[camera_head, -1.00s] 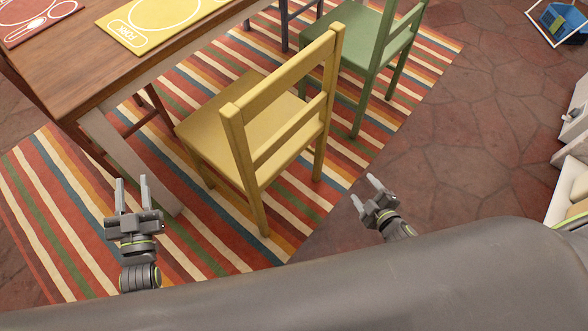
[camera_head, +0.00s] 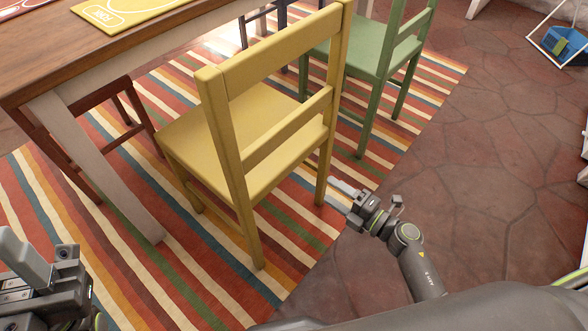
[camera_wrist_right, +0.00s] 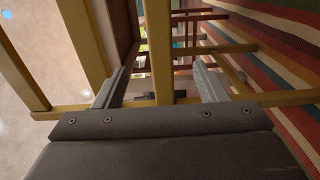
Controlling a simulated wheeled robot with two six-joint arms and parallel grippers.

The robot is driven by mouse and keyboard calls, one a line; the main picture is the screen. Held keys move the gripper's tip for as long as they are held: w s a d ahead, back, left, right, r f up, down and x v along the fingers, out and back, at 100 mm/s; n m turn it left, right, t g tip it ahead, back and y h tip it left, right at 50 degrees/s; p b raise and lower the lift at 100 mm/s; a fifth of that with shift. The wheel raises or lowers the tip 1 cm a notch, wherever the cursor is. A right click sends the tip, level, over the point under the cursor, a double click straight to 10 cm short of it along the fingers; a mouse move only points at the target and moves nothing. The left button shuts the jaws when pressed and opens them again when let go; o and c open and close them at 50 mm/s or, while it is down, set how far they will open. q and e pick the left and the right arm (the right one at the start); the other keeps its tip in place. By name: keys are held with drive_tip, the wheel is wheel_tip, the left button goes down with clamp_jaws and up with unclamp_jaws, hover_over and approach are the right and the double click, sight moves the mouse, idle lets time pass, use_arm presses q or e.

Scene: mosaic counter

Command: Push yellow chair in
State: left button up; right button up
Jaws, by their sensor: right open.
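The yellow chair (camera_head: 265,120) stands upright on the striped rug, its backrest toward me and its seat near the wooden table (camera_head: 50,62). My right gripper (camera_head: 366,194) is low, just right of the chair's back right leg. It is open, one finger pointing at that leg. In the right wrist view, a yellow chair bar (camera_wrist_right: 159,45) shows between the two open fingers (camera_wrist_right: 160,85). Whether they touch it cannot be told. My left gripper (camera_head: 30,270) is at the lower left edge, away from the chair and partly cut off; its jaw opening is unclear.
A green chair (camera_head: 375,50) stands right of the yellow one. A dark red chair (camera_head: 118,100) is at the table's left side. The table's pale leg (camera_head: 105,170) stands left of the yellow chair. Stone floor (camera_head: 480,150) is clear at right.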

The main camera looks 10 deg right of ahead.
sight(294, 166)
drive_tip(key=x, duration=1.5)
drive_tip(key=shift+b, duration=0.4)
drive_tip(key=shift+c, duration=0.2)
drive_tip(key=shift+s, duration=0.1)
clamp_jaws()
